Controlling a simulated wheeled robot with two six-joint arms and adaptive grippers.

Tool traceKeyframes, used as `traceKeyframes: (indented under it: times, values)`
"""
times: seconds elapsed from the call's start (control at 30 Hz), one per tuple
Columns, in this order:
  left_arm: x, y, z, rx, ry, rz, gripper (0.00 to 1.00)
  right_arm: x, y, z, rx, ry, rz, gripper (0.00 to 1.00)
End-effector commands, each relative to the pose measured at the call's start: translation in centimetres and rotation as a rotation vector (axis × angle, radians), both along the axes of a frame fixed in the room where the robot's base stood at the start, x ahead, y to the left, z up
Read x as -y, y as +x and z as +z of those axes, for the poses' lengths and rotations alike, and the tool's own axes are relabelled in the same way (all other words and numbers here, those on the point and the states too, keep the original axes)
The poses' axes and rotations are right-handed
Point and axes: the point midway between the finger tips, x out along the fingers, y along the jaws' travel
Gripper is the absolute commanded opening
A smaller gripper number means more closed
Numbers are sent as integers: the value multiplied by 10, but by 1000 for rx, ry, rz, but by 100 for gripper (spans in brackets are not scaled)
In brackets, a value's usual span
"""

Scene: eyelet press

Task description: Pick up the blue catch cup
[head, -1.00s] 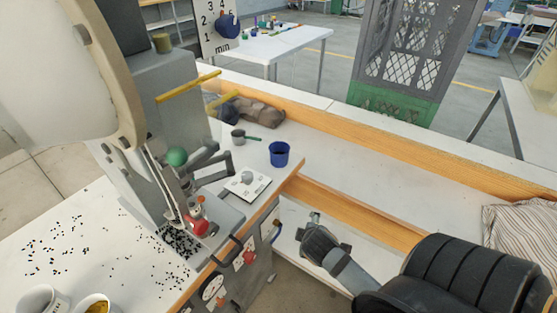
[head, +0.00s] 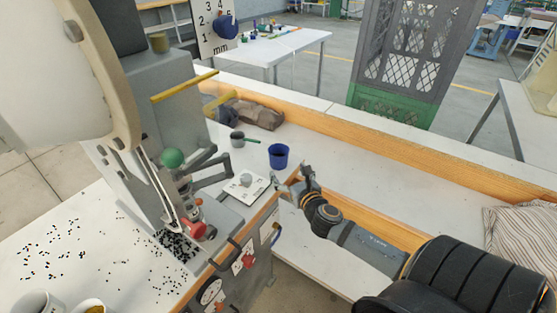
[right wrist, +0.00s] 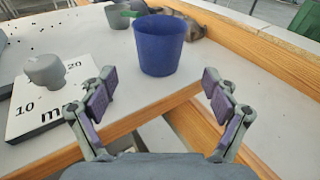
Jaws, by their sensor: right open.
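The blue catch cup (head: 278,156) stands upright on the white bench top near its wooden edge. In the right wrist view the cup (right wrist: 160,46) is ahead, between and beyond the open fingers. My right gripper (head: 290,183) is open and empty, just in front of the cup and apart from it; its fingers also show in the right wrist view (right wrist: 160,98). My left gripper is not in the head view; only a pale arm part shows at upper left.
A white number card (head: 246,187) with a grey knob lies left of the cup. A grey cup (head: 237,139) with a green stick stands behind. The grey press (head: 165,110) stands at left, with dark bits scattered on the bench. A wooden rail (head: 340,140) runs behind.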

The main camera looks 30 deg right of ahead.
Motion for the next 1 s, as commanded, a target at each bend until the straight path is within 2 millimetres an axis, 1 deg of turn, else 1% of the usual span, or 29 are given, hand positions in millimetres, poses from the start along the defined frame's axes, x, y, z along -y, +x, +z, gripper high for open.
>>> traceKeyframes:
  times: [0.03,0.17,0.23,0.4,0.5,0.6,0.77,1.0]
  values:
    - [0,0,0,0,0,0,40,0,4,0,3,3,0,88]
    - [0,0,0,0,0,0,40,1,7,-1,0,2,1,88]
    - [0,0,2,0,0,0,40,2,12,0,1,5,-2,88]
    - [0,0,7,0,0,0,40,7,42,-3,3,6,-3,88]
    - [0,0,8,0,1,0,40,9,53,-6,1,4,-1,88]
    - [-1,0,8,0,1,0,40,10,57,-8,0,3,1,88]
    - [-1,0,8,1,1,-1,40,10,56,-8,-1,2,2,88]
    - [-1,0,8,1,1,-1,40,10,56,-8,-1,2,1,55]
